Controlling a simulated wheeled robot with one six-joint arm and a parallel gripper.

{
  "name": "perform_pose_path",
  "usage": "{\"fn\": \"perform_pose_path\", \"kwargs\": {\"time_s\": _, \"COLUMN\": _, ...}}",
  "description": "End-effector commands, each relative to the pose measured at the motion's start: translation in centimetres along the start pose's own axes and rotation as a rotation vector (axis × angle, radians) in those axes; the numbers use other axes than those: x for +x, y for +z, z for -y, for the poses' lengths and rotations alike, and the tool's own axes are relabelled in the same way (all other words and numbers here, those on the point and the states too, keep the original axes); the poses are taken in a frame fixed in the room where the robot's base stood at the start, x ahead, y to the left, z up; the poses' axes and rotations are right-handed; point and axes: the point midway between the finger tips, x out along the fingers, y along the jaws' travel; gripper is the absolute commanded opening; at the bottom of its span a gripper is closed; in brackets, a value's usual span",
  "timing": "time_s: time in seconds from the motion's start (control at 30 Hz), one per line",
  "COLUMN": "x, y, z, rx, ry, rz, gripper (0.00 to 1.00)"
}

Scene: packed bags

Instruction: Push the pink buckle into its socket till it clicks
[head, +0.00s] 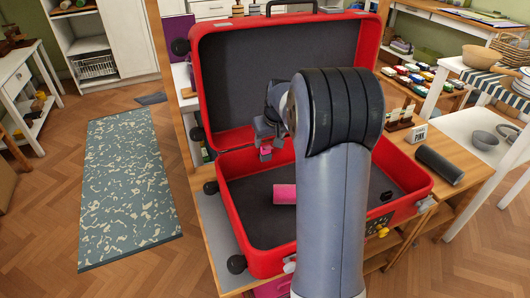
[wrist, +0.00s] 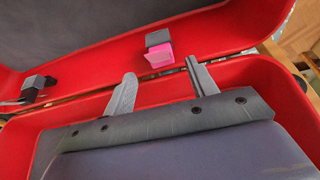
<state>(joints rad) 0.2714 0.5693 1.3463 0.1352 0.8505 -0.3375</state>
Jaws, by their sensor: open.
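The pink buckle (wrist: 158,58) shows in the wrist view near the red hinge side of the open suitcase, against a grey block (wrist: 158,38). I cannot tell whether that block is its socket, or whether the two are joined. In the head view a small pink piece (head: 265,152), likely the buckle, shows just below my gripper (head: 264,135). In the wrist view my gripper (wrist: 161,69) has its two grey fingers spread apart, with nothing held between them. The buckle appears beyond the fingertips, between their lines. My arm hides part of the suitcase in the head view.
The red suitcase (head: 244,222) stands open on a wooden table, its lid raised behind. A dark latch block (wrist: 38,84) sits left of the buckle. A "PINK" sign (head: 420,134) and dark cylinder (head: 439,165) are at right.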

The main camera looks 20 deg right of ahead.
Motion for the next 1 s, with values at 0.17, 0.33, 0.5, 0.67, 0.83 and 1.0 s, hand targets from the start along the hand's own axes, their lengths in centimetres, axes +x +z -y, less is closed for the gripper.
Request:
{"fn": "perform_pose_path", "kwargs": {"time_s": 0.17, "x": 3.1, "y": 0.2, "z": 0.4, "rx": -0.001, "ry": 0.000, "rz": 0.002, "gripper": 0.55}}
{"fn": "perform_pose_path", "kwargs": {"time_s": 0.33, "x": 3.8, "y": 0.0, "z": 0.4, "rx": 0.000, "ry": 0.000, "rz": 0.000, "gripper": 0.55}}
{"fn": "perform_pose_path", "kwargs": {"time_s": 0.5, "x": 3.8, "y": 0.0, "z": 0.4, "rx": 0.000, "ry": 0.000, "rz": 0.000, "gripper": 0.51}}
{"fn": "perform_pose_path", "kwargs": {"time_s": 0.67, "x": 3.7, "y": 0.0, "z": 0.4, "rx": 0.000, "ry": 0.000, "rz": 0.000, "gripper": 0.38}}
{"fn": "perform_pose_path", "kwargs": {"time_s": 0.83, "x": 3.7, "y": 0.0, "z": 0.4, "rx": 0.000, "ry": 0.000, "rz": 0.000, "gripper": 0.24}}
{"fn": "perform_pose_path", "kwargs": {"time_s": 1.0, "x": 3.7, "y": 0.0, "z": 0.4, "rx": 0.000, "ry": 0.000, "rz": 0.000, "gripper": 0.10}}
